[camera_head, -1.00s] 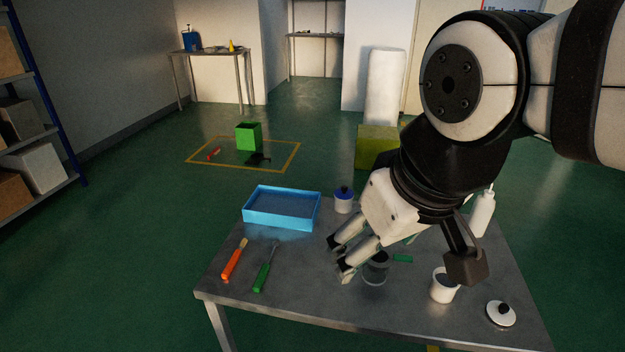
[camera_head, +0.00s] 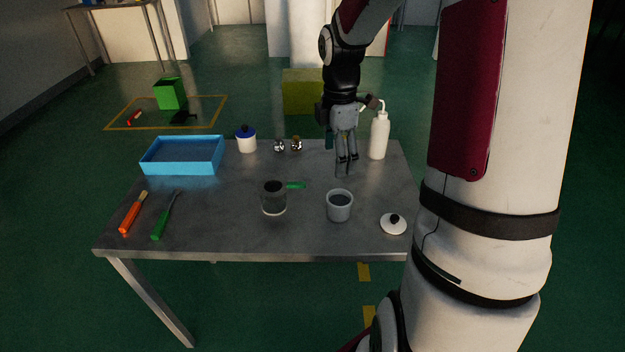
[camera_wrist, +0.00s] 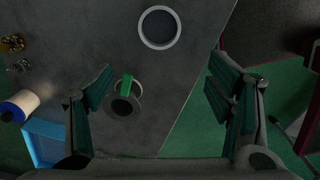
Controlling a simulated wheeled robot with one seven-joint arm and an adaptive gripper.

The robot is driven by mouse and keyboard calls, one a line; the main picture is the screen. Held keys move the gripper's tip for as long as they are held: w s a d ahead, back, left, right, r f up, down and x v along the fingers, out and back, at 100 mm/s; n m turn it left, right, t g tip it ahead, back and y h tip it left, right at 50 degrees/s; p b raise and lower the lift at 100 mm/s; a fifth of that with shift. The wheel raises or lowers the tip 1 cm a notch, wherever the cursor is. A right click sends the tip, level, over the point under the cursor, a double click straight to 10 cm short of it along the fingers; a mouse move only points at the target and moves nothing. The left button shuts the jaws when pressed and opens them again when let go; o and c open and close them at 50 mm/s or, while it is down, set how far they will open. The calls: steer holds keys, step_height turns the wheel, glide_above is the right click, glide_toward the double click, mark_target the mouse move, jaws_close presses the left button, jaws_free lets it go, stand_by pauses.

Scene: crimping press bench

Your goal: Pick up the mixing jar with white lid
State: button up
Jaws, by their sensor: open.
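A pale open jar (camera_head: 340,213) stands upright near the front right of the metal table, dark inside. A white lid with a black knob (camera_head: 393,224) lies on the table to its right, apart from it. No jar wears a white lid. The open jar also shows in the wrist view (camera_wrist: 143,27) at the top, ahead of the fingers. The white lid is not in the wrist view. My gripper (camera_head: 346,172) points down above the back right of the table, behind the open jar. In the wrist view my gripper (camera_wrist: 158,80) is open and empty, fingers wide apart.
A white bottle (camera_head: 379,138) stands close to the right of my gripper. A dark see-through jar (camera_head: 273,200) stands left of the open jar, near a green piece (camera_head: 296,185). A blue-lidded jar (camera_head: 246,144), a blue tray (camera_head: 148,166) and two tools occupy the left.

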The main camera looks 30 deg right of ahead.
step_height(320, 180, down, 2)
steer(key=d, duration=0.2)
steer(key=n+b, duration=0.1)
glide_toward(339, 199)
steer(key=s+a+f, duration=0.1)
steer(key=s, duration=0.1)
steer(key=shift+a+f+b, duration=0.15)
steer(key=shift+f+b, duration=0.15)
steer(key=shift+f, duration=1.2)
steer(key=shift+a+f+b, duration=0.15)
steer(key=shift+f+b, duration=0.1)
steer(key=shift+f, duration=1.3)
steer(key=c, duration=1.4)
steer(key=shift+r, duration=0.1)
